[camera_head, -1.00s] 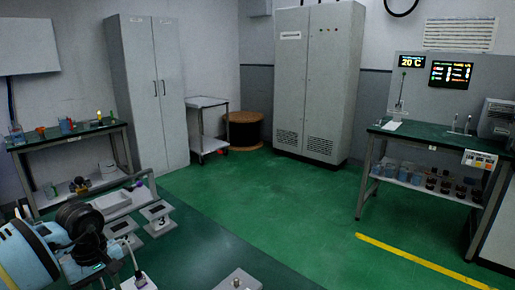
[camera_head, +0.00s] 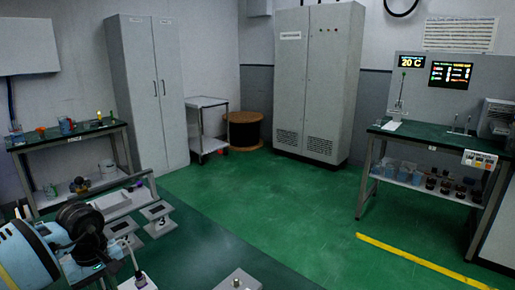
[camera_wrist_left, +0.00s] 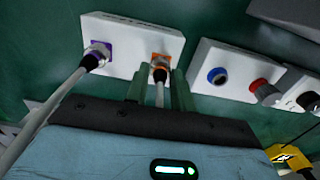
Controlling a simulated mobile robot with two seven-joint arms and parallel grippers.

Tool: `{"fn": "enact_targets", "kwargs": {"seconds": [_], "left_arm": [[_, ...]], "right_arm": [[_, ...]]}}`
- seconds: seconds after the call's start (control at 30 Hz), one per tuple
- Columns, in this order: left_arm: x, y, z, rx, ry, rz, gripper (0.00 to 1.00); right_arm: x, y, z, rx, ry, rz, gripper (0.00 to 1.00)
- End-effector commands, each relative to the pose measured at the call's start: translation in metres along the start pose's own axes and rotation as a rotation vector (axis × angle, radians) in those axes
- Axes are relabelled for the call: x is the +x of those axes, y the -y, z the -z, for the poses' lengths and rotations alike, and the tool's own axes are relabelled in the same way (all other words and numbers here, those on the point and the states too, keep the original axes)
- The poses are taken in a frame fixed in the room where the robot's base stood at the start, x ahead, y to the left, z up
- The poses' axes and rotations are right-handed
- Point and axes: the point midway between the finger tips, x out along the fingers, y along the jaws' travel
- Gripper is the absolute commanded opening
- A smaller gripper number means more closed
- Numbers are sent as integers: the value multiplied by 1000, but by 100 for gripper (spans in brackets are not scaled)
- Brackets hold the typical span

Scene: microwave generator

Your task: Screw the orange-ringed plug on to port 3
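The orange-ringed plug (camera_wrist_left: 160,74) stands in front of a square orange port (camera_wrist_left: 162,59) on a white block (camera_wrist_left: 130,38) in the left wrist view. A grey cable runs back from it. My left gripper (camera_wrist_left: 159,80) has one finger on each side of this plug, with hardly any gap, and looks shut on it. How far the plug is seated is hidden. A purple-ringed plug (camera_wrist_left: 92,59) sits at the purple port beside it. In the head view my left gripper (camera_head: 108,268) is mostly hidden by its own wrist. My right gripper is not in view.
A second white block (camera_wrist_left: 235,70) with a blue-ringed port (camera_wrist_left: 217,76) and a red-ringed connector (camera_wrist_left: 262,88) stands to the right. In the head view, small stands (camera_head: 158,218) and a grey block (camera_head: 238,281) are on the green bench.

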Motion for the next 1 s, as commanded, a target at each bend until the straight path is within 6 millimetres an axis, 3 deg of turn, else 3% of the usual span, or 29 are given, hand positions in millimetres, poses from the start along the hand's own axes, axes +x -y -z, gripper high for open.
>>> {"fn": "enact_targets", "kwargs": {"seconds": [0.03, 0.17, 1.0], "left_arm": [[0, 0, 0, 0, 0, 0, 15], [0, 0, 0, 0, 0, 0, 0], [-21, 0, 0, 0, 0, -1, 0]], "right_arm": [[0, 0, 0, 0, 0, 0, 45], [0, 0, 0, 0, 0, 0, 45], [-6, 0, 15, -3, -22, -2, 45]]}}
